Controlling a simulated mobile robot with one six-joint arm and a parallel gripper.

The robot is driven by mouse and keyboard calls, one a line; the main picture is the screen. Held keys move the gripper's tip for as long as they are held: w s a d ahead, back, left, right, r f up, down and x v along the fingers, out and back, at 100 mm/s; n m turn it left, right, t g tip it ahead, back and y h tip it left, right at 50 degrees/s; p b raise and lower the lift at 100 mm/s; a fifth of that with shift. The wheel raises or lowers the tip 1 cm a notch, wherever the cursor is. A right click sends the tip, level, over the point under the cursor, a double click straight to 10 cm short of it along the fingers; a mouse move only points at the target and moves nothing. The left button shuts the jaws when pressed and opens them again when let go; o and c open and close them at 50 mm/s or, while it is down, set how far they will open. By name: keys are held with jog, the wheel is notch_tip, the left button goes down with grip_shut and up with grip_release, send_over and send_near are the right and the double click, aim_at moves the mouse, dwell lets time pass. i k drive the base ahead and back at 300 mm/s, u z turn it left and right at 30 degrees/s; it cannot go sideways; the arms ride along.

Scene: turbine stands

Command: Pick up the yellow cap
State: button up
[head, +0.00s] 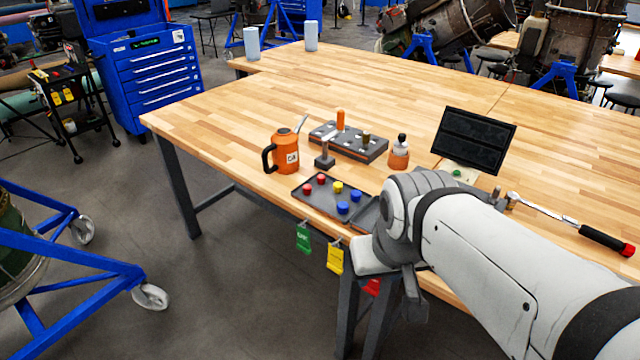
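The yellow cap (338,187) sits in a dark shallow tray (322,210) near the front edge of the wooden workbench. Two red caps (314,183) lie to its left and two blue caps (348,202) to its right in the same tray. My arm comes in from the lower right and hides part of the tray's right side. The dark end piece that seems to be my gripper (413,297) hangs at the bench's front edge, right of and apart from the yellow cap. Its fingers cannot be made out clearly.
Behind the tray stand an orange can (285,153), a dark block with holes (350,145) and an orange bottle (398,155). A black screen (473,140) and a ratchet (560,217) are to the right. Coloured tags (335,257) hang from the front edge. The bench's back is mostly clear.

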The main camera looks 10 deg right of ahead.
aim_at(337, 186)
jog(key=z, duration=0.2)
jog(key=i, duration=0.85)
jog(key=u, duration=0.1)
